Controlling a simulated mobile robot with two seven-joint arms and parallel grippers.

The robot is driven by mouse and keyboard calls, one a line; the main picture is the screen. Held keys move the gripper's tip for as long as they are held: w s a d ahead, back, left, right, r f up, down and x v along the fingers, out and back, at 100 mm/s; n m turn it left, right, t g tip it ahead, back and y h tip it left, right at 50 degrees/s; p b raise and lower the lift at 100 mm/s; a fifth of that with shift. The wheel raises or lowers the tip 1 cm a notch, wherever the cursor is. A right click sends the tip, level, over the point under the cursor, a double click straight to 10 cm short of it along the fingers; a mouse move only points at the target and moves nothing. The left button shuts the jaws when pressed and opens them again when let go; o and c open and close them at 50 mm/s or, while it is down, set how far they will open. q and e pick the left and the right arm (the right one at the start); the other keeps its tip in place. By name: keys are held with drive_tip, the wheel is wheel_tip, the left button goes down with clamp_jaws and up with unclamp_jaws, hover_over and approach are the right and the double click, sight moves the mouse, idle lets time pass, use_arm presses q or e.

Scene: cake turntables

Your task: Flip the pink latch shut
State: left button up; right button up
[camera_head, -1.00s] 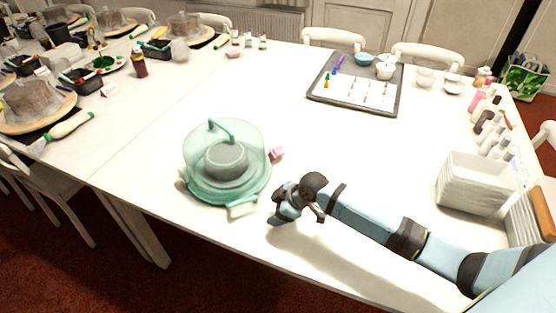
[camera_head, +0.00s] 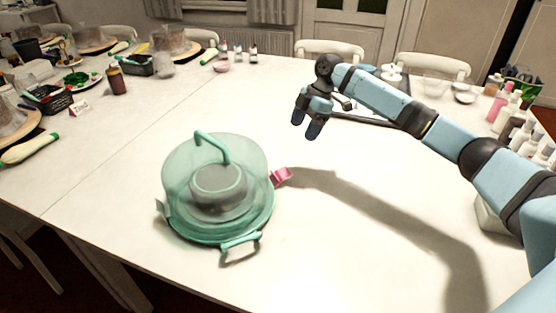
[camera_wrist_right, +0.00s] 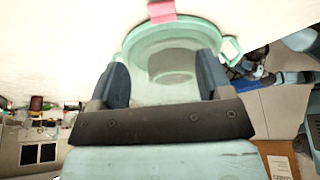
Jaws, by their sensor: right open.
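A pink latch (camera_head: 281,177) sticks out at the right side of a green cake carrier, angled outward from its rim. The carrier's clear green dome (camera_head: 215,165) with a handle covers a grey round cake and sits on a green base (camera_head: 205,238). My right gripper (camera_head: 306,120) is open and empty, raised above the table, behind and to the right of the latch and apart from it. In the right wrist view, the pink latch (camera_wrist_right: 161,11) shows at the top edge, with the carrier between my open fingers (camera_wrist_right: 160,82). My left gripper is not in view.
A grey tray (camera_head: 375,118) lies behind my right arm. Bottles (camera_head: 505,110) line the table's right side. A brown bottle (camera_head: 116,80) and a black basket (camera_head: 48,98) stand at the left. The table around the carrier is clear.

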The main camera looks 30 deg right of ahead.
sight(284, 172)
drive_tip(key=b+x, duration=0.2)
drive_tip(key=x, duration=1.1)
drive_tip(key=shift+s+a+f+b, duration=0.1)
drive_tip(key=shift+a+f+b, duration=0.1)
drive_tip(key=shift+f+b, duration=0.1)
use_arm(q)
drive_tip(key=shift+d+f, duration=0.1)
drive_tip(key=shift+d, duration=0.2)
